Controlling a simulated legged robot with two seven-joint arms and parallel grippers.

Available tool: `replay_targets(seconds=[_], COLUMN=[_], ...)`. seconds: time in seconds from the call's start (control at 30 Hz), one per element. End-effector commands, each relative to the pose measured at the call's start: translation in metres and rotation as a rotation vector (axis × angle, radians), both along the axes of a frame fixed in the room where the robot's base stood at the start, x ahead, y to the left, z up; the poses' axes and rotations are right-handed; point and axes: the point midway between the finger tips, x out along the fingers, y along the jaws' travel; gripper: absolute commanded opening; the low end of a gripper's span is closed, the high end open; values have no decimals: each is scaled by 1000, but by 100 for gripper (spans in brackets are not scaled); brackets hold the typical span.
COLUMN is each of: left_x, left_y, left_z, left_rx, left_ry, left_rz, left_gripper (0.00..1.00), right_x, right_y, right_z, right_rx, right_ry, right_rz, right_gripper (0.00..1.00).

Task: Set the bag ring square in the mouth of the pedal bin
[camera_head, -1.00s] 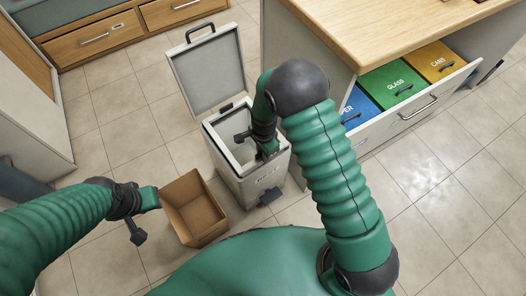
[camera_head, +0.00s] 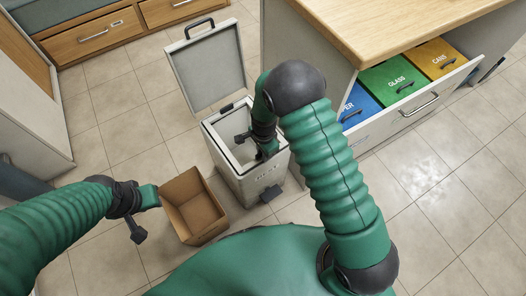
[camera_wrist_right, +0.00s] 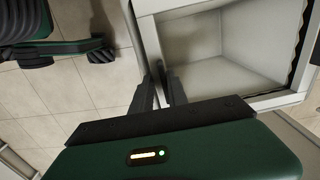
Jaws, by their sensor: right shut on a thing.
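The pedal bin (camera_head: 262,184) stands with its lid (camera_head: 208,68) tipped up behind its open mouth. A pale frame, which I take for the bag ring (camera_wrist_right: 228,8), shows around the mouth in the right wrist view; ring and bin rim are hard to tell apart. My right gripper (camera_head: 262,152) is at the front part of the mouth. In the right wrist view its two dark fingers (camera_wrist_right: 163,88) are close together on the pale edge, shut on the ring. Whether the ring lies flat is unclear. My left gripper (camera_head: 148,215) hangs empty near the cardboard box, its fingers not clear.
An open cardboard box (camera_head: 194,207) stands left of the bin. At right, a pulled-out drawer (camera_head: 425,105) holds blue, green and yellow containers under a wooden worktop (camera_head: 400,25). The pedal (camera_head: 270,193) sticks out at the bin's foot. Tiled floor is clear at lower right.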

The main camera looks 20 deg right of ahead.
Motion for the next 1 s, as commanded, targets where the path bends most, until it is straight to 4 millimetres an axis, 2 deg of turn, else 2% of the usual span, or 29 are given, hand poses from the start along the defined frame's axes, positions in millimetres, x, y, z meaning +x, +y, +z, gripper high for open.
replay_targets(seconds=[0.47,0.97,1.0], left_x=[0,0,0], left_y=[0,0,0], left_z=[-1,-4,-4], left_rx=[0,0,0], left_ry=[0,0,0], left_rz=[0,0,0], left_gripper=[28,28,28], right_x=[0,-1,-2], right_y=[0,1,1], right_z=[-2,-17,-17], right_rx=[0,0,1], right_ry=[-1,3,3], right_rz=[0,0,0], right_gripper=[0,0,23])
